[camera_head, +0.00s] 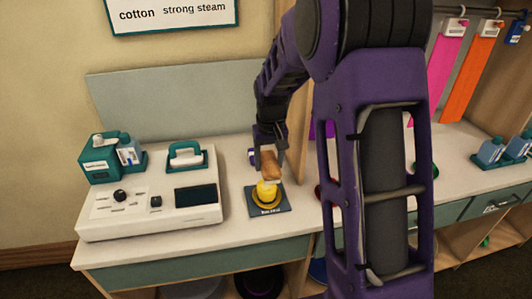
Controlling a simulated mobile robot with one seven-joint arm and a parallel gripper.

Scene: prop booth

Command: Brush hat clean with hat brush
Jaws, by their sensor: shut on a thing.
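A yellow hat (268,191) sits on a dark square mat (255,207) with small lettering along its front edge, on the pale counter. My gripper (269,150) is shut on a brown hat brush (270,165). The brush is upright, directly above the hat's crown, with its pale lower end at or very close to the top of the hat. I cannot tell whether they touch.
My arm hides the counter's middle right. Pink (446,60) and orange (470,75) strips hang at right, above blue bottles (490,150).

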